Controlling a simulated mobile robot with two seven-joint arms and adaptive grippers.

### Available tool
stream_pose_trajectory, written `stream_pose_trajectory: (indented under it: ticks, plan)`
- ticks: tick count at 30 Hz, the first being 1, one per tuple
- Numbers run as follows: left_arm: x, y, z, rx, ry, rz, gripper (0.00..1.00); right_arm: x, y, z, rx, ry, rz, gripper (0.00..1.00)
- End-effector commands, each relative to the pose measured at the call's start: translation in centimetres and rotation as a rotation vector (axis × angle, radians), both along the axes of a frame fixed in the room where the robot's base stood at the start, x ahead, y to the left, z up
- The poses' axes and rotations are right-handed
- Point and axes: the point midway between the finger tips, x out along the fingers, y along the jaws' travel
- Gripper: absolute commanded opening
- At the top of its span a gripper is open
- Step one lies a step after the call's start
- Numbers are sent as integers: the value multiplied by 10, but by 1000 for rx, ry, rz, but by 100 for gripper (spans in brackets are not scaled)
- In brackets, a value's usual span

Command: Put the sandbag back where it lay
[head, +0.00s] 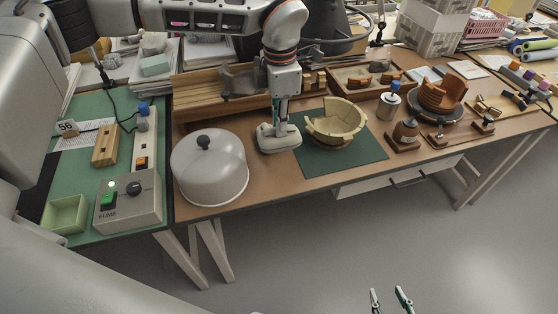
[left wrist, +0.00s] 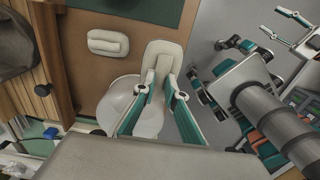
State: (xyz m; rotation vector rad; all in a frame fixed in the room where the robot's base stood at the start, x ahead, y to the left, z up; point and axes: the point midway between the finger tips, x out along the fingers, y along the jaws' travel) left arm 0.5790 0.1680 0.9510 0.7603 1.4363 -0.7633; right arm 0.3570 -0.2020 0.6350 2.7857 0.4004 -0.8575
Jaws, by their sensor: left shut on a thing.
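My left gripper (head: 279,122) points down over the wooden table, between the grey dome cover and the green mat. In the left wrist view its two teal fingers (left wrist: 162,82) close on a cream sandbag (left wrist: 162,58). In the head view the sandbag (head: 285,142) shows at the fingertips, close to the tabletop; whether it touches the table I cannot tell. A second cream sandbag (left wrist: 108,43) lies flat on the table beside the held one, toward the wooden rack. My right gripper (head: 390,300) is at the bottom of the head view, its fingertips apart and empty, over the floor.
The dome cover (head: 209,170) stands just left of my left gripper. A partly rebuilt bowl (head: 337,125) sits on the green mat (head: 368,152) to the right. A wooden rack (head: 215,85) is behind. A fume control box (head: 128,202) stands at the left.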

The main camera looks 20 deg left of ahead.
Motion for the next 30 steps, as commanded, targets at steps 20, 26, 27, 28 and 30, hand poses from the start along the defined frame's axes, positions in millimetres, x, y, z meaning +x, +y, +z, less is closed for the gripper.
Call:
stream_pose_trajectory:
  ticks: [20, 26, 27, 28, 30]
  plan:
    - [0, -1, -96, -1, -1, 0, 0, 1, 0, 1, 0, -4, 0, 40]
    - [0, 0, -125, -1, 1, 1, 0, 0, 0, -2, -1, 0, 1, 40]
    - [0, -1, -128, -1, -1, 1, 0, -1, 0, -2, -1, 1, 0, 40]
    - [0, -1, -129, -2, -1, 1, 0, -1, 0, -3, 0, 1, 0, 40]
    - [1, -1, -130, -2, -3, 0, 0, -1, 0, -4, -1, 3, 1, 40]
